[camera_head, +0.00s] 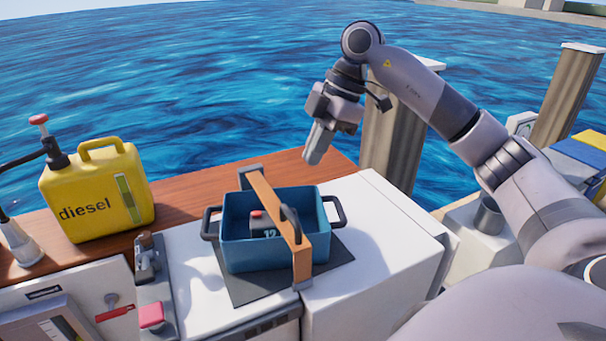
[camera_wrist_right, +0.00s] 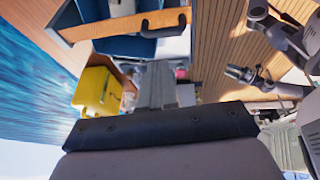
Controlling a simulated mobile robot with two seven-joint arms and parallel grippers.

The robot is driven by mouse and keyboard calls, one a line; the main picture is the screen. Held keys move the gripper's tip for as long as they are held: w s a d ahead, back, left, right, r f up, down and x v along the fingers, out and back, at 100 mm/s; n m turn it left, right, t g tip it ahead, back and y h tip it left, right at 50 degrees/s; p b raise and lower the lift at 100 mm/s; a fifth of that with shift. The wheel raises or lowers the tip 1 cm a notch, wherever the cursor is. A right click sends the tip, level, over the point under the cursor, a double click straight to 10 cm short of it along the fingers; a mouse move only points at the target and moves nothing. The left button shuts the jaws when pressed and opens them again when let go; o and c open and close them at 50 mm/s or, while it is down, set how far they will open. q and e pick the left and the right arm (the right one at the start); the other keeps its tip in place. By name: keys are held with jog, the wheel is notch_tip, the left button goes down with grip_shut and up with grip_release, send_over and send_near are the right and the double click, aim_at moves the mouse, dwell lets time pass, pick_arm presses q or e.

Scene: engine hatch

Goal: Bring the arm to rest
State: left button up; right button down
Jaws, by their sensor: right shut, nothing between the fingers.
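My right arm (camera_head: 430,100) reaches in from the right in the head view, bent at a high elbow. Its right gripper (camera_head: 314,157) points down above the back edge of the wooden ledge, behind and right of the blue bin. It is shut and holds nothing. In the right wrist view the gripper (camera_wrist_right: 158,85) shows as a grey shape at the middle, and its fingertips are hard to make out.
A blue bin (camera_head: 235,245) with an orange bar (camera_head: 275,215) across it holds a dark object marked 12. A yellow diesel can (camera_head: 95,190) stands at the left. Pilings (camera_head: 390,140) rise behind my right arm. Open water lies beyond the ledge.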

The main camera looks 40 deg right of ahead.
jog(key=shift+v, duration=1.25)
